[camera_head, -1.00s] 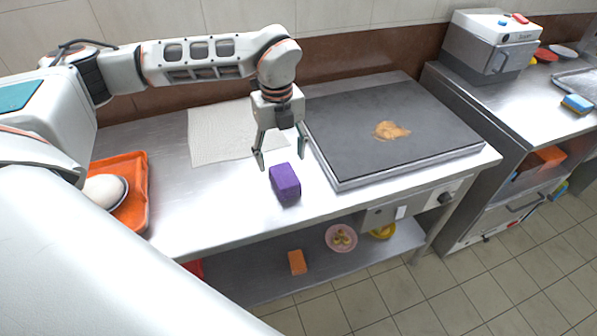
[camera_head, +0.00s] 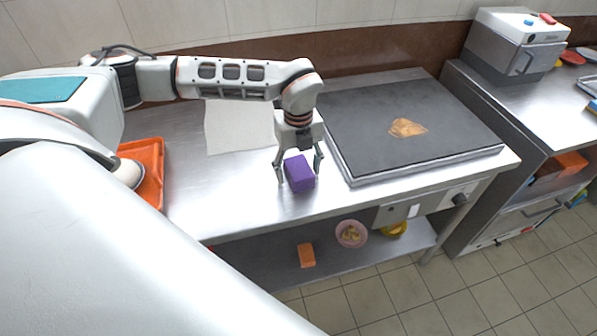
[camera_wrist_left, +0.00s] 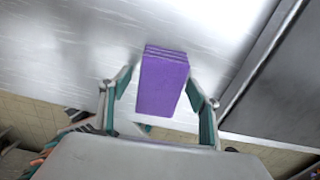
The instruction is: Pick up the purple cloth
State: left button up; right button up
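The purple cloth (camera_head: 299,174) is a folded block on the steel counter (camera_head: 225,184), left of the griddle and close to the counter's front edge. It also shows in the left wrist view (camera_wrist_left: 162,84), between the two fingers. My left gripper (camera_head: 298,179) is open and low over the cloth, with one finger on each side of it. In the left wrist view the left gripper (camera_wrist_left: 160,100) shows a gap between each finger and the cloth at its near end. My right gripper is not in view.
A dark griddle (camera_head: 410,120) with brown food (camera_head: 407,128) stands right of the gripper. A white sheet (camera_head: 238,128) lies behind. A lower shelf holds an orange block (camera_head: 306,255) and a pink plate (camera_head: 351,233).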

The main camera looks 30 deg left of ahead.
aim_at(298, 166)
pick_arm(q)
jog(key=c, duration=1)
notch_tip(298, 166, up, 20)
jog(key=shift+p, duration=0.35)
jog(key=o, duration=0.4)
jog(key=shift+c, duration=1.3)
